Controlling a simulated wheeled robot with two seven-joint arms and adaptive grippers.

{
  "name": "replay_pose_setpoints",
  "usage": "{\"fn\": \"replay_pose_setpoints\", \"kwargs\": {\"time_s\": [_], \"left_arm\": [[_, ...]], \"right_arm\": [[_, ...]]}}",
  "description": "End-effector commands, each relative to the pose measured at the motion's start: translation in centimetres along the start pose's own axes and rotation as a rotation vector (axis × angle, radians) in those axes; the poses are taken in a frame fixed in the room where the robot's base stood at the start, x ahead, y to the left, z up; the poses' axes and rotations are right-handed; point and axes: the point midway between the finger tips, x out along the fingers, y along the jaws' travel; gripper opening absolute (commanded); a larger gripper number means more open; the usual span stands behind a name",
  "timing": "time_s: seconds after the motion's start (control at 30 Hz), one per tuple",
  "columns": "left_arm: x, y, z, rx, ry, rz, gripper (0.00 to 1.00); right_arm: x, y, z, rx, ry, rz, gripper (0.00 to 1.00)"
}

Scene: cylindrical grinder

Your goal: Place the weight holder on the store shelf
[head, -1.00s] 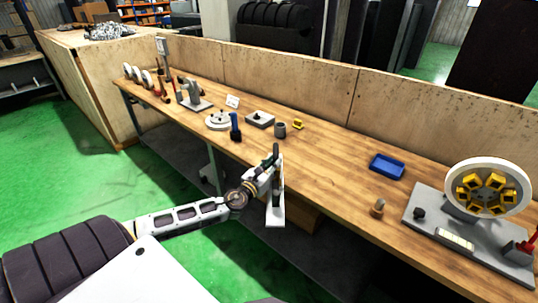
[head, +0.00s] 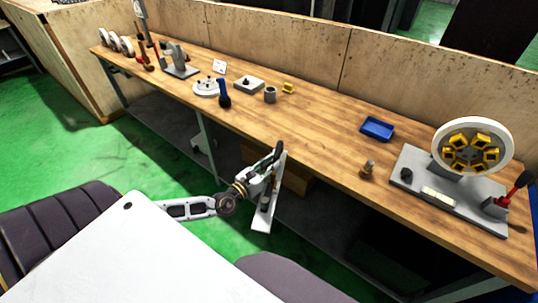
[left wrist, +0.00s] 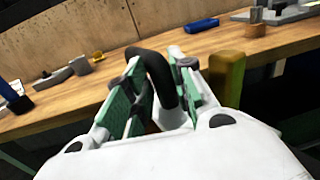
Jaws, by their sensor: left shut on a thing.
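My left gripper (head: 272,168) is shut on a dark curved handle, which also shows between the green-padded fingers in the left wrist view (left wrist: 158,72). I take the held thing to be the weight holder (head: 264,212); its long pale plate hangs tilted below the gripper. It is in the air in front of the workbench edge. The fingers hide part of it. A grey shelf (head: 165,122) runs under the bench; I cannot tell if it is the store shelf. My right gripper is not in view.
The wooden workbench (head: 320,125) carries a blue tray (head: 377,128), a grinding wheel stand (head: 440,195), a grey cup (head: 270,94) and several tools. A brown box (head: 297,180) sits under the bench behind my gripper. The bench middle has clear room.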

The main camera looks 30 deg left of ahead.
Motion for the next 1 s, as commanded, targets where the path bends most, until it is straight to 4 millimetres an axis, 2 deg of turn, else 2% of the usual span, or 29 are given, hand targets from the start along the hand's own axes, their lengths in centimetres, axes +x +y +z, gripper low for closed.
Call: {"fn": "replay_pose_setpoints", "kwargs": {"time_s": [0.23, 1.0], "left_arm": [[-1.2, -1.9, -1.0, -0.002, -0.006, -0.04, 0.0], [-0.8, -5.7, -1.5, -0.005, -0.006, 0.063, 0.0]], "right_arm": [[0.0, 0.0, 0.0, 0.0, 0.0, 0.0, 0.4], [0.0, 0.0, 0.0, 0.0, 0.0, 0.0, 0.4]]}}
